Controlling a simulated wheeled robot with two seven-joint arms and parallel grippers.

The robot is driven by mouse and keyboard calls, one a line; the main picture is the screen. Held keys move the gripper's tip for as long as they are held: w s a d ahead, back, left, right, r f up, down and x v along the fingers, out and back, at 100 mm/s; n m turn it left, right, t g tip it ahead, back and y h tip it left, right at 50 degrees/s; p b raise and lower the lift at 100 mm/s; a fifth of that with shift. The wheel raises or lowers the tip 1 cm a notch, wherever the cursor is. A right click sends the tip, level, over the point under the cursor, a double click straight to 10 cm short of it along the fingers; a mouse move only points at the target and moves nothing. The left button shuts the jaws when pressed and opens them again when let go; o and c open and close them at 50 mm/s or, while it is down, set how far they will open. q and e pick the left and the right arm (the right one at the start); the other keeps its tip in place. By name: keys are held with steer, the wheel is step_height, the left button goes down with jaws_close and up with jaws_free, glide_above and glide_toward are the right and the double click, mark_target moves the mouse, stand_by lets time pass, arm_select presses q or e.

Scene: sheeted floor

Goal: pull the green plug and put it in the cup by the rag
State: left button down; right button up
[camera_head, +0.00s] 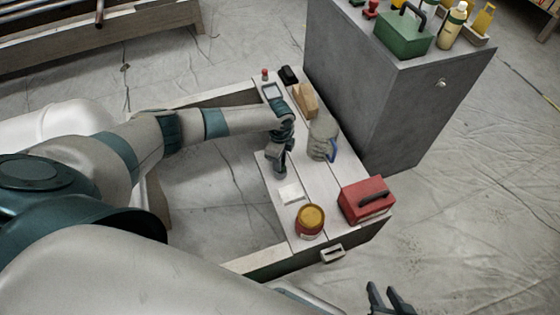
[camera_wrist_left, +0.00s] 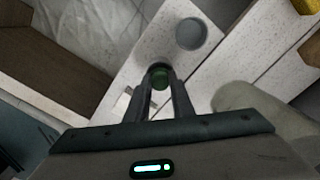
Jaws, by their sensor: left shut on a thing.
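My left gripper (camera_head: 281,168) is over the pale plank top of the low bench. In the left wrist view its two fingers (camera_wrist_left: 161,85) are closed on the green plug (camera_wrist_left: 160,76), which shows dark green between the fingertips. The plug is hidden in the head view. A grey cup-like vessel (camera_head: 321,138) with a blue part at its side stands right of the gripper. I cannot clearly make out a rag. My right gripper (camera_head: 390,299) is open and empty at the bottom edge, away from the bench.
A round grey spot (camera_wrist_left: 191,34) lies just beyond the plug. A small white square (camera_head: 291,193), a red-and-yellow tin (camera_head: 310,221), a red toolbox (camera_head: 366,200) and a wooden block (camera_head: 305,100) are on the bench. A tall grey cabinet (camera_head: 390,100) stands behind.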

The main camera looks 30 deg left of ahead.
arm_select(q)
steer(key=shift+f, duration=0.1)
arm_select(e)
steer(key=shift+w+a+r, duration=0.1)
steer(key=shift+a, duration=0.05)
arm_select(q)
steer(key=shift+f+b, duration=0.3)
steer(key=shift+f, duration=0.15)
arm_select(e)
steer(key=shift+f, duration=0.35)
arm_select(q)
steer(key=c, duration=1.5)
jaws_free()
steer(key=shift+o, duration=0.2)
step_height(320, 180, up, 18)
steer(key=p, duration=0.3)
steer(key=shift+f, duration=0.25)
arm_select(e)
steer(key=s+d+g, duration=0.1)
steer(key=s+d+g+h, duration=0.1)
steer(key=d, duration=0.1)
steer(key=shift+d+f, duration=0.1)
steer(key=shift+d, duration=0.1)
arm_select(q)
steer(key=shift+f, duration=0.1)
